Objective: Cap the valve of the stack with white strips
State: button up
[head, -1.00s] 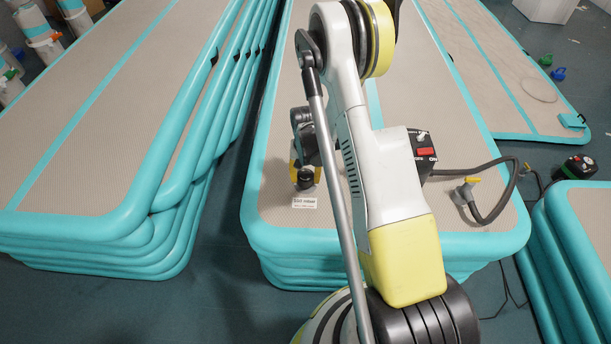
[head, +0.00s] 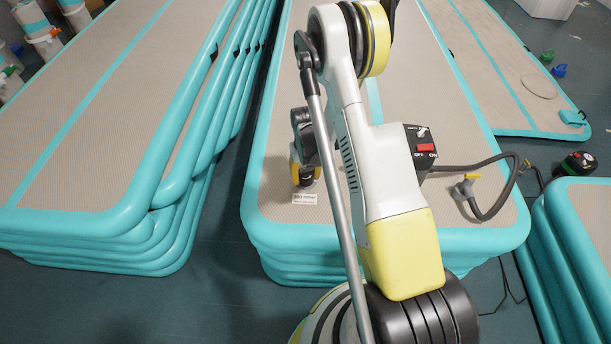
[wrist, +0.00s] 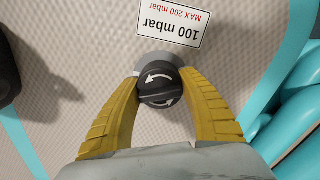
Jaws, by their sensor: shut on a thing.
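My gripper (wrist: 160,86) is shut on a black round cap (wrist: 157,92) with white curved arrows, its two yellow fingers on either side of it. The cap lies over a grey round valve ring (wrist: 157,60), which shows just beyond it. Whether the cap sits fully down in the valve cannot be told. A white label (wrist: 172,20) reading 100 mbar, MAX 200 mbar lies beside the valve. In the head view my gripper (head: 305,175) is low over the near left part of the middle stack (head: 285,237), by the label (head: 304,198). Its visible strips and edges are turquoise, not white.
A black pump box (head: 423,150) with a red switch stands on the middle stack, right of my arm. Its hose (head: 509,180) ends in a grey and yellow nozzle (head: 466,189). Another stack (head: 90,222) is at left, a black device (head: 580,163) at right.

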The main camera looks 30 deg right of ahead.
jog(key=shift+n, duration=0.3)
jog(key=n, duration=0.4)
jog(key=shift+n, duration=0.4)
jog(key=shift+n, duration=0.3)
jog(key=n, duration=0.4)
jog(key=o, duration=1)
jog(key=shift+o, duration=0.2)
